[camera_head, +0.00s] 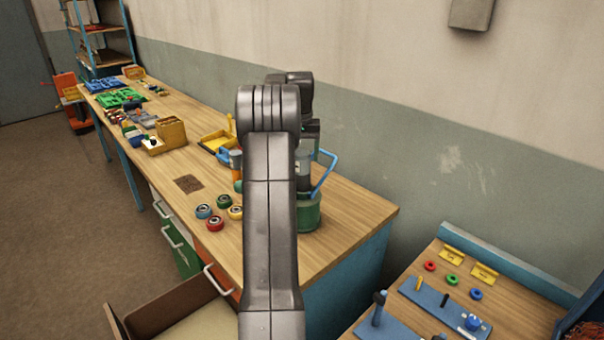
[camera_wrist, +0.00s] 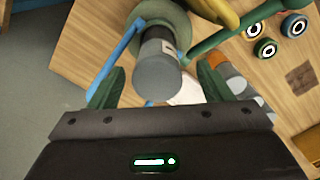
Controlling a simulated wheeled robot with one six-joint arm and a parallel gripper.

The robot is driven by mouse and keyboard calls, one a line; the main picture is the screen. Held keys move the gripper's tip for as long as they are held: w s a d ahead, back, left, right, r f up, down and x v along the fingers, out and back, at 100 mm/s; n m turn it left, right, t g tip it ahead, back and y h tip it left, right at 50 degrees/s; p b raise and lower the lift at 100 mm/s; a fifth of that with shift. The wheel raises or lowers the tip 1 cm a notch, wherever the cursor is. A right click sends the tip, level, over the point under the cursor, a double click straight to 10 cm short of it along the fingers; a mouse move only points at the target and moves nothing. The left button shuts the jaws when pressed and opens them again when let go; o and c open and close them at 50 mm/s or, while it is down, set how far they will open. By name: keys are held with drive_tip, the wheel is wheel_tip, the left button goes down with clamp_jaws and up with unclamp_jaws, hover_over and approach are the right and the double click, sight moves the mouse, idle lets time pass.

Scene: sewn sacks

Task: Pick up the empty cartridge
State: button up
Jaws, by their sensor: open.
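A grey cylinder (camera_wrist: 157,78) with a dark band and a pale label, which looks like the cartridge, stands in a round green base (camera_wrist: 178,22). I cannot tell whether it is empty. In the wrist view my gripper (camera_wrist: 162,68) is open, with one green finger on each side of the cylinder and visible gaps between. A blue handle (camera_wrist: 119,62) rises beside it. In the head view the green base (camera_head: 309,214) and blue handle (camera_head: 326,171) show right of my arm, which hides most of the gripper and cylinder.
A green bar (camera_wrist: 232,35) reaches across near the right finger. Coloured rings (camera_head: 214,223), a brown mat (camera_head: 188,184), a yellow tray (camera_head: 217,140) and a wooden box (camera_head: 171,132) stand on the bench. The wall runs behind it. A drawer (camera_head: 170,310) is open at the front.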

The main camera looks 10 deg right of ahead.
sight(302, 163)
drive_tip(key=shift+w+d+f+p, duration=0.15)
drive_tip(key=shift+f+p, duration=0.3)
drive_tip(key=shift+f, duration=1.65)
